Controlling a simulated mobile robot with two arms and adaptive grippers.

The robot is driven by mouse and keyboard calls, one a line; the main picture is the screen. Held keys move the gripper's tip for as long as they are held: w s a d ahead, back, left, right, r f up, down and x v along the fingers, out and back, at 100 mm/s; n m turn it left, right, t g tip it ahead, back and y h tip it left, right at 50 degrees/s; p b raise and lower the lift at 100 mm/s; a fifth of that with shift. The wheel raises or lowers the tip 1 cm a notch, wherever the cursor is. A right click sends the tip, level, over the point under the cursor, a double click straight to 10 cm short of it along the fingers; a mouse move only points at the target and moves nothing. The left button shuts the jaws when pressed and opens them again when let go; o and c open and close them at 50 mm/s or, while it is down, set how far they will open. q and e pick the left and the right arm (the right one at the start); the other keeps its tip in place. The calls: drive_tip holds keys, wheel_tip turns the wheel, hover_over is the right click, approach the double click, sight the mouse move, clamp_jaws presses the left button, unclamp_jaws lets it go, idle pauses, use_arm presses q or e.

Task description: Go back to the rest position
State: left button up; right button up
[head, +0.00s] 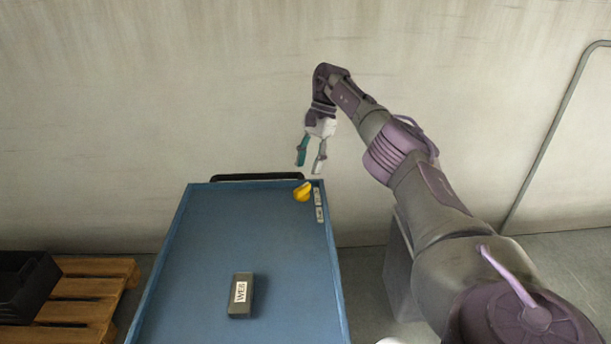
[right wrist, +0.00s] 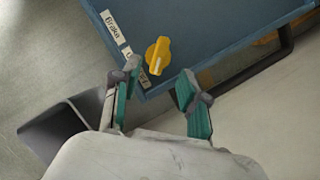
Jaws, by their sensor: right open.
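My right gripper (head: 311,166) is open and empty, raised above the far right corner of the blue cart top (head: 215,225). In the right wrist view its two green-padded fingers (right wrist: 160,103) stand apart with nothing between them. A yellow knob-like piece (head: 302,192) sits at the far right corner of the cart, just beyond the fingertips in the right wrist view (right wrist: 157,55). A dark grey block with a white label (head: 241,296) lies on the near part of the cart. My left gripper is not in view.
Small white labels (head: 318,205) line the cart's right edge; one reads "Braka" in the right wrist view (right wrist: 110,25). A black handle (head: 257,177) is at the cart's far end. A wooden pallet (head: 85,295) with a black crate (head: 25,285) stands left. A wall is behind.

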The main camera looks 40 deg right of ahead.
drive_tip(key=shift+d+r, duration=0.25)
drive_tip(key=shift+r, duration=0.35)
